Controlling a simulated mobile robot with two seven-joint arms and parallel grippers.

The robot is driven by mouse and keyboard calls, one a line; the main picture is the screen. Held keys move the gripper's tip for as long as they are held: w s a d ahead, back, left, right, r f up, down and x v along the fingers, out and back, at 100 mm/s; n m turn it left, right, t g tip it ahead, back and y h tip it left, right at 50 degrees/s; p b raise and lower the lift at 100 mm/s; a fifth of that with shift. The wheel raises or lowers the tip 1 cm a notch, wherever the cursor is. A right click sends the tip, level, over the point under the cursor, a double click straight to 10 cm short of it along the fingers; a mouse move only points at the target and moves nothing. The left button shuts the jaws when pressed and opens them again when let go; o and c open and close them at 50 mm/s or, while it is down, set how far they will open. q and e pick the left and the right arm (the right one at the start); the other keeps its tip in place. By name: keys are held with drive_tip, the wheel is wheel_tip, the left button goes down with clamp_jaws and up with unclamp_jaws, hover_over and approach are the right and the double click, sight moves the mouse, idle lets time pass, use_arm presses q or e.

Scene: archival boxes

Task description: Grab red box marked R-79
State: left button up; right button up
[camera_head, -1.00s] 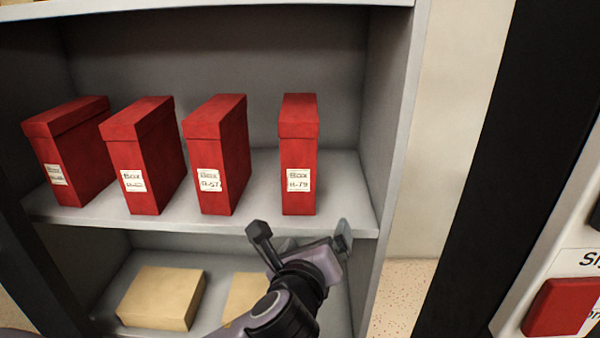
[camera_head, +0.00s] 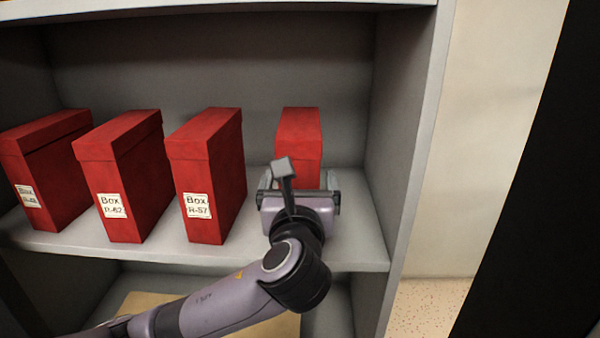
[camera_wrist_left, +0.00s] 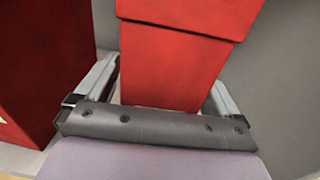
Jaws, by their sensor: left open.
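The red box marked R-79 (camera_head: 298,135) stands upright on the shelf, rightmost of the red boxes. My left gripper (camera_head: 299,182) is in front of it and hides its label and lower part. In the left wrist view the box (camera_wrist_left: 170,65) fills the middle, and the fingers of my left gripper (camera_wrist_left: 165,95) are open, one on either side of its lower part. I cannot tell whether either finger touches it. My right gripper is not in view.
The red box R-57 (camera_head: 207,175) stands just left, with a narrow gap. Box R-62 (camera_head: 122,175) and another red box (camera_head: 45,165) stand farther left. The shelf's right side wall (camera_head: 405,150) is close on the right. A tan box (camera_head: 150,300) lies on the shelf below.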

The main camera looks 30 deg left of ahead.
use_arm(q)
drive_tip(key=shift+w+a, duration=0.35)
drive_tip(key=shift+w, duration=0.3)
drive_tip(key=c, duration=1.3)
drive_tip(key=shift+r, duration=0.15)
drive_tip(key=shift+c, duration=0.4)
